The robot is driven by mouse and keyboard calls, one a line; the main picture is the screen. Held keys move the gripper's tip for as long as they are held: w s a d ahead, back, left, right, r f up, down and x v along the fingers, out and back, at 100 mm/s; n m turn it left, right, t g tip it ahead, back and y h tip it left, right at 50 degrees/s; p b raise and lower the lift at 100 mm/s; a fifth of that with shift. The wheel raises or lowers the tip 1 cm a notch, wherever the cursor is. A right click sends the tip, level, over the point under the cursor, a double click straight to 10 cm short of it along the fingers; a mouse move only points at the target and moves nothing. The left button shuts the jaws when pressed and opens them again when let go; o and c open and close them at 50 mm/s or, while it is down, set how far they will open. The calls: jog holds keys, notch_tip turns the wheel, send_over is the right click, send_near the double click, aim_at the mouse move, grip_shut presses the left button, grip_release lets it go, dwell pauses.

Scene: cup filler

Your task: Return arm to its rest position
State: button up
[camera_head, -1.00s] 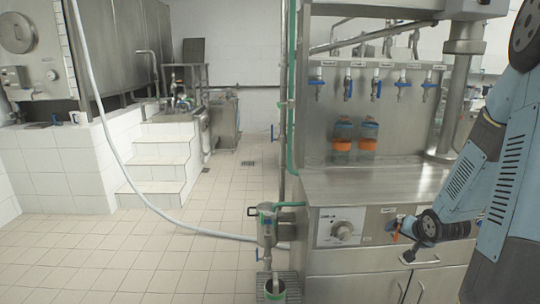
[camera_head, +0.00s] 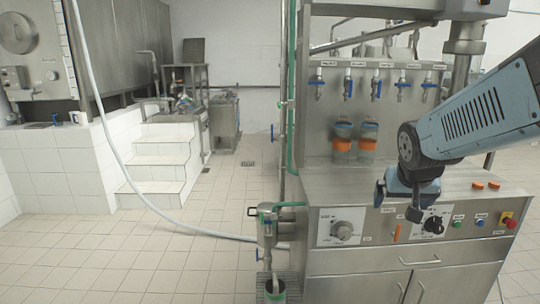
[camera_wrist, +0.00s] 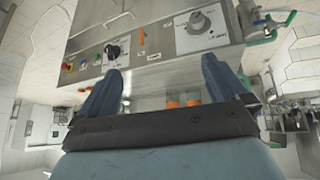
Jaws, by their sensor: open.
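My arm comes in from the right edge in the head view and bends down in front of the steel filling counter (camera_head: 335,192). My gripper (camera_head: 398,207) hangs in front of the counter's control panel and partly hides it. In the wrist view my gripper (camera_wrist: 165,90) shows two blue fingers spread wide. Nothing is between them.
Two stacks of jars with orange and blue lids (camera_head: 342,143) stand at the back of the counter under several blue-handled taps (camera_head: 376,87). Two orange lids (camera_head: 485,185) lie at its right end. A red emergency button (camera_head: 508,220) sits on the panel.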

jog(key=s+a+r+n+y, duration=0.1)
jog(key=s+a+r, duration=0.1)
jog(key=s, duration=0.3)
jog(key=s+a+r+n+y, duration=0.1)
jog(key=s+a+r, duration=0.2)
jog(key=s+a, duration=0.1)
jog(key=shift+s+g, duration=0.3)
jog(key=shift+s, duration=0.6)
jog(key=shift+s+a+r, duration=0.1)
jog(key=shift+s+a, duration=0.1)
jog(key=shift+s, duration=0.15)
jog(key=shift+c, duration=0.3)
